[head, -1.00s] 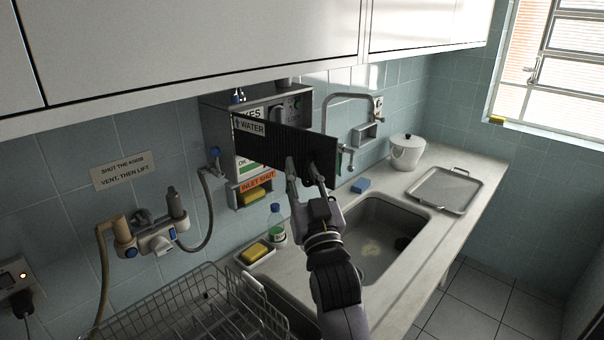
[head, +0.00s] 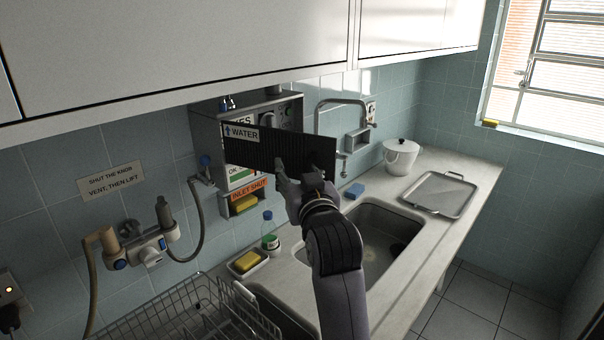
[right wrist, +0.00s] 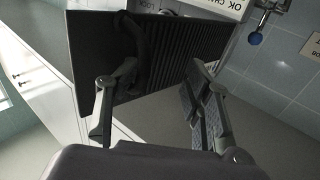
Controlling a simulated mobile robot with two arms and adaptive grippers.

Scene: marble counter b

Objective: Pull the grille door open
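The grille door (head: 256,146), a black ribbed panel with a WATER label at its left end, stands swung out from the front of the grey wall box (head: 208,125). Its right end is nearer me. My right gripper (head: 297,172) is in front of the door's right part. In the right wrist view the door (right wrist: 170,50) lies beyond my gripper (right wrist: 160,85), whose fingers are wide apart. A dark curved handle (right wrist: 133,38) is on the door, and the left fingertip overlaps its lower end; I cannot tell whether they touch. My left gripper is out of view.
The sink (head: 375,235) lies below and right of my arm. A bottle (head: 270,232), a yellow sponge in a dish (head: 248,262) and a wire rack (head: 180,310) are lower left. A tap (head: 340,102) is right of the door; white cupboards (head: 180,45) hang above.

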